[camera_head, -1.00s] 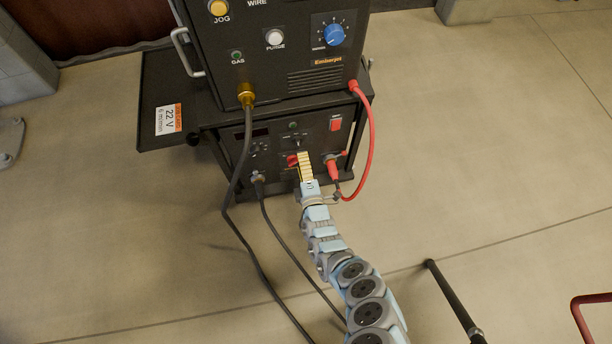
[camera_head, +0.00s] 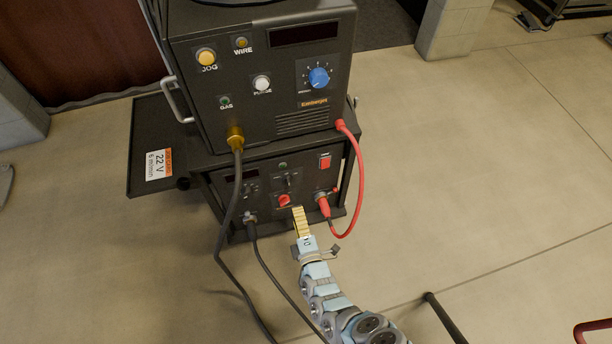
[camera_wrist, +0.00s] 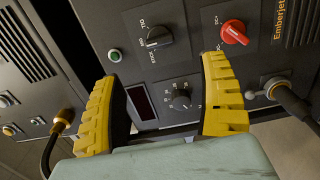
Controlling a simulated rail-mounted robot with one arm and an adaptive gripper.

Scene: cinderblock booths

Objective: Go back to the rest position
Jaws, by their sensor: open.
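My gripper (camera_head: 301,217) has yellow ribbed fingers and points at the lower front panel of the black welding machine (camera_head: 262,188). In the wrist view my gripper (camera_wrist: 165,108) is open, its two fingers spread apart with nothing between them. Beyond the fingers show a small black dial (camera_wrist: 181,100), a dark display (camera_wrist: 140,102), a black selector knob (camera_wrist: 158,37) and a red knob (camera_wrist: 234,32). The red knob also shows in the head view (camera_head: 285,200), just left of my fingers. Whether a finger touches the panel I cannot tell.
A red cable (camera_head: 360,190) loops at the machine's right side. A black hose (camera_head: 228,215) and a black cable (camera_head: 268,265) hang in front, left of my arm. A side shelf (camera_head: 140,150) juts out left. Floor at right is mostly clear, with a black post (camera_head: 445,318).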

